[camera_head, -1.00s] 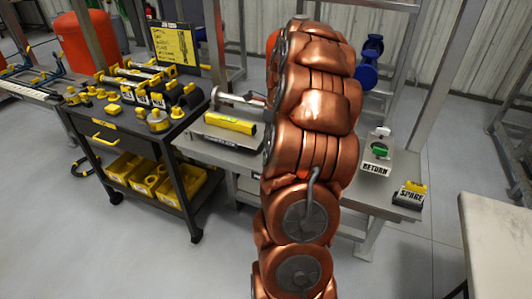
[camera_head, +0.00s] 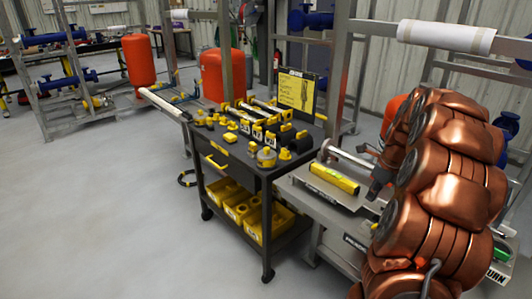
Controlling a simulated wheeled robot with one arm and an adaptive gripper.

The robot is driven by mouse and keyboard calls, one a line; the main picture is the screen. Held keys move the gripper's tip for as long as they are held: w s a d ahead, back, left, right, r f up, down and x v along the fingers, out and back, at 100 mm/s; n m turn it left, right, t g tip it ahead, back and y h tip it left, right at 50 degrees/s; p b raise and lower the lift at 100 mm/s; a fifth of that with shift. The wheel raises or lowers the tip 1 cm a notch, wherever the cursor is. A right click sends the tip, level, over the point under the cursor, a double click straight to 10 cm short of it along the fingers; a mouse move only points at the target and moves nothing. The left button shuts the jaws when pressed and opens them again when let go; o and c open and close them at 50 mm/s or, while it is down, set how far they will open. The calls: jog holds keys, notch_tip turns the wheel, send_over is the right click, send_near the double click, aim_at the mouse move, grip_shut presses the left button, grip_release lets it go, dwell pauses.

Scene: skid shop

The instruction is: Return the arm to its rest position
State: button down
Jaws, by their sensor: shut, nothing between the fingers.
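My copper-coloured arm (camera_head: 435,190) stands folded and upright at the right side of the head view, in front of the grey workbench. My gripper (camera_head: 377,182) shows only in part, as a small dark shape at the arm's left edge, in front of the bench top. It is shut and I see nothing held in it. The rest of it is hidden behind the arm's thick links.
A yellow level (camera_head: 334,179) lies on the grey bench (camera_head: 302,185). To its left stands a black tool cart (camera_head: 225,172) with yellow fittings and yellow bins (camera_head: 243,210). An orange tank (camera_head: 212,76) is behind. Open floor (camera_head: 100,210) lies at left.

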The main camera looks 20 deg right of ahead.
jog(key=s+a+r+n+g+p, duration=0.1)
jog(key=s+a+r+n, duration=0.15)
jog(key=a+n, duration=0.8)
jog(key=s+a+r+n+g, duration=0.1)
jog(key=s+a+r+n, duration=0.3)
jog(key=a, duration=1.2)
jog(key=s+a+f+n+g, duration=0.1)
jog(key=s+a+n, duration=0.5)
jog(key=s+n, duration=0.3)
jog(key=s+a+f+n+g+p, duration=0.1)
jog(key=s+a+f+n, duration=0.1)
jog(key=s+a+n, duration=0.4)
jog(key=s+n, duration=0.3)
jog(key=shift+a+h, duration=0.3)
jog(key=shift+a, duration=0.1)
